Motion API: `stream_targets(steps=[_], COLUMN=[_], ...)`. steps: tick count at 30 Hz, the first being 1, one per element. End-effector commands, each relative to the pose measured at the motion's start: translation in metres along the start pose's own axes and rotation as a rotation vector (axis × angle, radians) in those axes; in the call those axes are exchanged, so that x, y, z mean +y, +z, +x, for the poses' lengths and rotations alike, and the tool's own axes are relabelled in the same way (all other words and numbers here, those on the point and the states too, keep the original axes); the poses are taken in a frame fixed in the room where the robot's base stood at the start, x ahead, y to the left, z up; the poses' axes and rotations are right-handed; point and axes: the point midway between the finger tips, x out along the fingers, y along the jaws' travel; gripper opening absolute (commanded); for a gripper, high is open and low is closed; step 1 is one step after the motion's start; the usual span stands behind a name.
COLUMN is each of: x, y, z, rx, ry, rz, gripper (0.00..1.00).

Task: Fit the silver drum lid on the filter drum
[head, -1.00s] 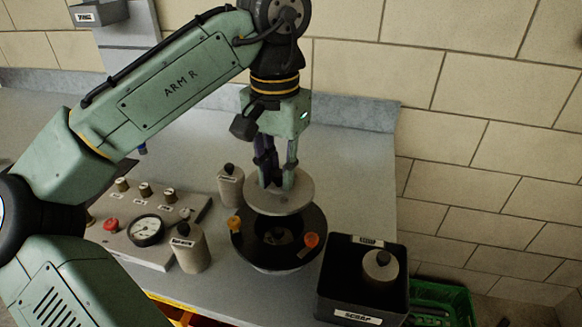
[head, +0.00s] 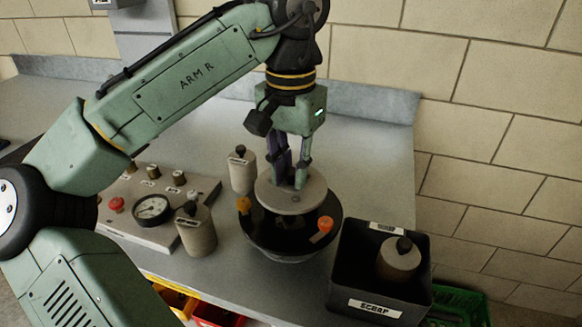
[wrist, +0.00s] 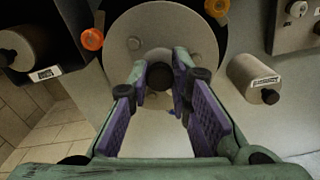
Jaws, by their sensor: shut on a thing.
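The silver drum lid (head: 290,197) is a pale round disc with a dark knob in its middle. My gripper (head: 292,184) is shut on that knob and holds the lid above the filter drum (head: 257,238). In the wrist view the purple-padded fingers (wrist: 160,85) close around the knob, and the lid (wrist: 160,30) covers most of the drum's opening. The drum is a dark round vessel with orange clamps (head: 322,226) (wrist: 92,39) on its rim. Part of the dark opening shows below the lid's front edge in the head view, so the lid looks apart from the rim.
A black scrap bin (head: 376,302) holding a grey canister (head: 399,258) stands close on the drum's right. Grey canisters stand behind it (head: 242,170) and to its left (head: 196,230). A gauge panel (head: 150,208) lies further left. The bench behind is clear.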

Motion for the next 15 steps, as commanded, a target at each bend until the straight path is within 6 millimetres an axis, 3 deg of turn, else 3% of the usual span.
stream_targets(steps=[15], x=[0.0001], y=[-0.0001], z=[0.0043], rx=[0.000], ry=[0.001], rz=[0.000], gripper=[0.00])
